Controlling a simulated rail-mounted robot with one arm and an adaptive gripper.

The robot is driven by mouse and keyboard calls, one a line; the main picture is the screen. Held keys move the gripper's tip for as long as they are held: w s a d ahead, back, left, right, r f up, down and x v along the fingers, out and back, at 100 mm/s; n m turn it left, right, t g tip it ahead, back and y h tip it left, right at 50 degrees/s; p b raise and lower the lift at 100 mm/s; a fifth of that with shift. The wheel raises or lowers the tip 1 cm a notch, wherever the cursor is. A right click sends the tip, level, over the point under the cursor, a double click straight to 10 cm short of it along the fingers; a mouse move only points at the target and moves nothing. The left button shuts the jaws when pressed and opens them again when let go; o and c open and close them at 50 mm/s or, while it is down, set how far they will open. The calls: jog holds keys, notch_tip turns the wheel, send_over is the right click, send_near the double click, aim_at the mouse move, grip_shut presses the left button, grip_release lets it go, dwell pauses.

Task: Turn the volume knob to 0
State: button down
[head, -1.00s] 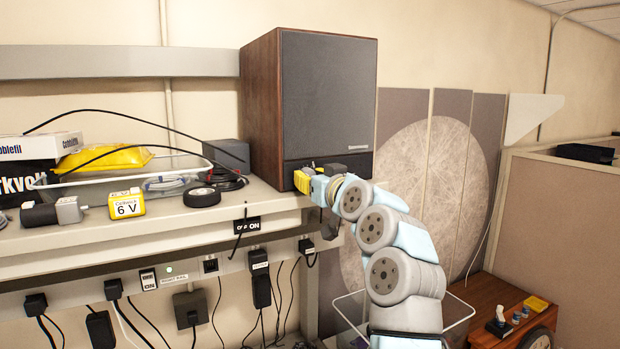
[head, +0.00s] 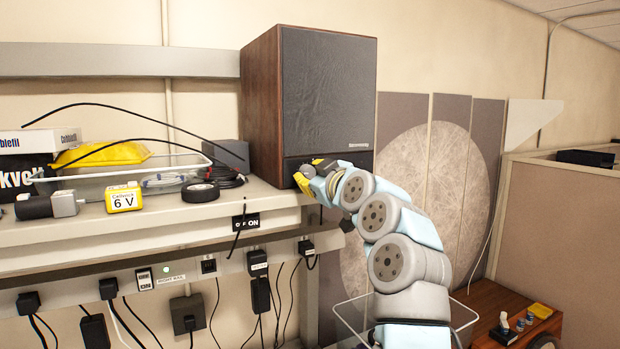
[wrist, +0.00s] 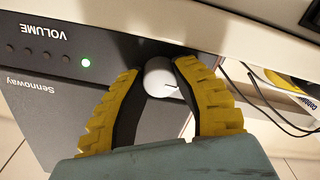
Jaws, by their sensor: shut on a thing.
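The speaker (head: 328,95) is a tall wooden box with a dark front, standing at the right end of the shelf. In the wrist view, its dark control strip (wrist: 110,50) carries the word VOLUME, a lit green light and several small dark knobs or buttons. A round pale knob (wrist: 160,78) with a short dark pointer line sits between the yellow, ridged fingers of my gripper (wrist: 155,80). The gripper is shut on this knob. In the head view my gripper (head: 312,175) is at the lower front of the speaker, and the knob is hidden there.
Plugs and hanging cords line the panel below. A low wooden table (head: 500,305) with small items stands at lower right.

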jog(key=shift+w+f+n, duration=0.1)
jog(key=shift+f+n, duration=0.05)
jog(key=shift+n, duration=0.45)
jog(key=c, duration=0.7)
grip_release()
